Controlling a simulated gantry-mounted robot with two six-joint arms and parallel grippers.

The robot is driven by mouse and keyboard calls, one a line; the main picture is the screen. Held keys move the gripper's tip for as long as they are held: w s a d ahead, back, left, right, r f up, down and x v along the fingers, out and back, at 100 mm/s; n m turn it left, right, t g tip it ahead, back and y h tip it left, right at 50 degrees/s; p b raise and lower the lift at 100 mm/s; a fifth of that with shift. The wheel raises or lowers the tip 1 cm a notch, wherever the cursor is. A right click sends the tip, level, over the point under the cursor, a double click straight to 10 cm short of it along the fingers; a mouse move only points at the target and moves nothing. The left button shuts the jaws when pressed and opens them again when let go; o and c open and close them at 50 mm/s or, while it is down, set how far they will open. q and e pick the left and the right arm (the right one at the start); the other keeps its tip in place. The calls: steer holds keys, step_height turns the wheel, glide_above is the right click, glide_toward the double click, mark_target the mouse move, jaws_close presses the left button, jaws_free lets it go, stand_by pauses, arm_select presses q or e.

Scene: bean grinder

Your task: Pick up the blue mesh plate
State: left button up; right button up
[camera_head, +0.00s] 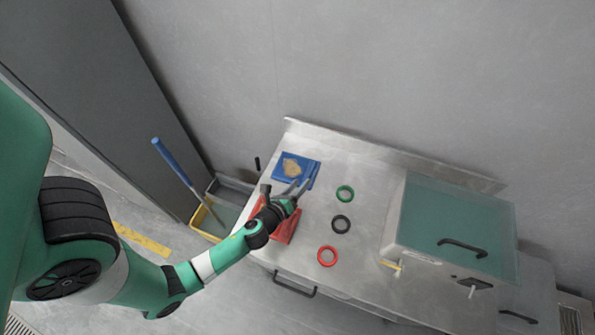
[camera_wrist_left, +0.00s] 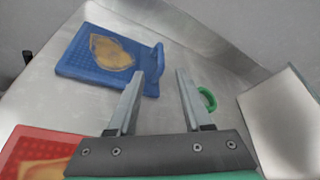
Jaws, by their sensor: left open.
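The blue mesh plate (camera_head: 283,168) lies flat at the back left of the steel table, with a tan patch (camera_head: 292,168) on it. In the left wrist view the blue plate (camera_wrist_left: 82,68) is at the upper left, its raised right edge just beyond the left fingertip. Whether a finger touches the plate I cannot tell. My right gripper is not in view.
A red mesh plate (camera_head: 286,232) lies under my left arm. Green (camera_head: 345,193), black (camera_head: 341,224) and red (camera_head: 327,256) rings lie to the right. A steel box with a greenish lid (camera_head: 455,225) stands at the right. A raised rim (camera_head: 390,152) runs along the back.

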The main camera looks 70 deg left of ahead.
mark_target(312, 170)
arm_select(q)
steer(key=x, duration=0.3)
steer(key=shift+w+a, duration=0.2)
steer(key=shift+a, duration=0.05)
steer(key=b+x, duration=0.2)
steer(key=x, duration=0.3)
steer(key=shift+w, duration=0.15)
steer(key=shift+d, duration=0.1)
jaws_close()
